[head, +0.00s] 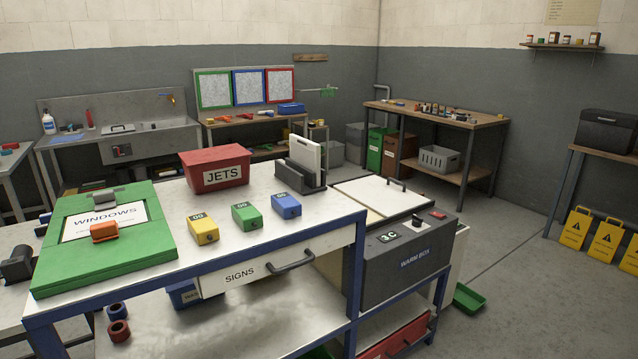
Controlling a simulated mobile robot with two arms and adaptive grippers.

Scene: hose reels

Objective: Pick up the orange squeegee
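A small orange piece with a dark edge (104,232) lies on the green-framed WINDOWS board (52,268) at the near left of the workbench. It is the only orange item on that board, and its small size leaves me unable to tell for certain that it is the squeegee. A similar grey piece (103,196) lies at the board's far side. Neither of my grippers shows in the head view.
The workbench (290,222) also holds a red JETS bin (214,171), yellow (203,229), green (246,216) and blue boxes (286,206), and a dark rack (298,178). A grey WARM BOX (412,258) adjoins it.

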